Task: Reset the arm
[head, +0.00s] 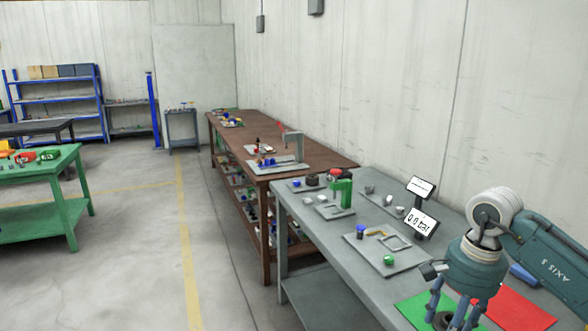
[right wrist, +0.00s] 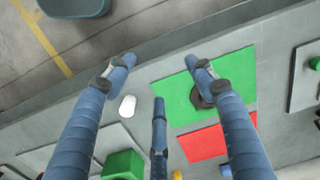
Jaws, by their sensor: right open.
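My right arm comes in from the right in the head view, with its gripper (head: 455,314) low over the near end of the grey table (head: 345,222). Its three blue fingers are spread apart in the right wrist view (right wrist: 160,76), with nothing held between them. A green mat (head: 412,310) and a red mat (head: 520,308) lie below the hand; they also show in the right wrist view as green (right wrist: 226,82) and red (right wrist: 203,143). A dark round part (right wrist: 201,100) sits on the green mat, partly hidden by a finger. My left gripper is in neither view.
Behind the hand stand a pressure display (head: 421,222) reading 0.0 bar and a grey plate (head: 388,262) with small parts. A green press-like device (head: 341,190) stands farther back. A brown bench (head: 325,157) adjoins the table; a green table (head: 40,173) stands left. The floor between is clear.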

